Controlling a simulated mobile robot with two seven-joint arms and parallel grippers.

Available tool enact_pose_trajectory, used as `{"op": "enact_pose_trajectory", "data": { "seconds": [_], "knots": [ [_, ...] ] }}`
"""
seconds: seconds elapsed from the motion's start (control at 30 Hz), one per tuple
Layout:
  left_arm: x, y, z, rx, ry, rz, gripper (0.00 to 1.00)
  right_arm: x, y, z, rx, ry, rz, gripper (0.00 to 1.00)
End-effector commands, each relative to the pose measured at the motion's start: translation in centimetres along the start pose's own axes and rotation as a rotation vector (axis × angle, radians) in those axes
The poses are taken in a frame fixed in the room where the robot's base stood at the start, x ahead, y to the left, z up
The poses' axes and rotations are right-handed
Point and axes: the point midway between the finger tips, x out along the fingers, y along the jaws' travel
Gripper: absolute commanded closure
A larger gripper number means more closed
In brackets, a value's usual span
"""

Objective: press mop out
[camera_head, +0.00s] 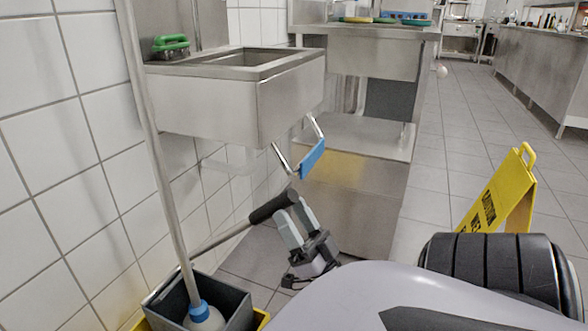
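The mop's grey pole (158,160) leans slightly and runs down to a blue collar (201,309). Its pale head (204,321) sits in the grey wringer (239,301), partly cut off by the lower picture edge. The wringer's thin metal lever (222,239) rises to the right and ends in a black grip (272,206). My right gripper (290,212) points up at this grip, with a gap between its two light grey fingers. The fingertips overlap the grip's lower edge in the picture; I cannot tell whether they touch it. My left gripper is not in view.
Yellow bucket edges (262,319) show beside the wringer. A steel sink (235,101) hangs on the tiled wall, with a blue-padded metal bar (312,158) under it. A steel cabinet (350,200) stands behind. A yellow caution sign (505,192) stands right; tiled floor there is mostly open.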

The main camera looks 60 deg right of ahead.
Motion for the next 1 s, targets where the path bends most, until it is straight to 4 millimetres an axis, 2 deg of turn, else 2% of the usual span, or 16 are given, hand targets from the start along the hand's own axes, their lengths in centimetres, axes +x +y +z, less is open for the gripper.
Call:
{"op": "enact_pose_trajectory", "data": {
  "seconds": [0.27, 0.6, 0.7, 1.0],
  "knots": [
    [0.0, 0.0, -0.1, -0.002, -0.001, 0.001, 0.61, -0.6, 0.0, 0.0, -0.001, -0.002, 0.001, 0.43],
    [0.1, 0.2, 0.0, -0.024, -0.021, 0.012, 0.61, -5.8, 0.0, 0.0, 0.0, -0.003, 0.003, 0.43],
    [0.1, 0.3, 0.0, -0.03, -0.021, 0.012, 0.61, -6.7, 0.0, 0.0, 0.0, -0.003, 0.002, 0.43],
    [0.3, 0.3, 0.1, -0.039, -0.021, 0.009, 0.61, -7.2, 0.0, 0.0, 0.0, 0.0, 0.0, 0.43]
  ]
}}
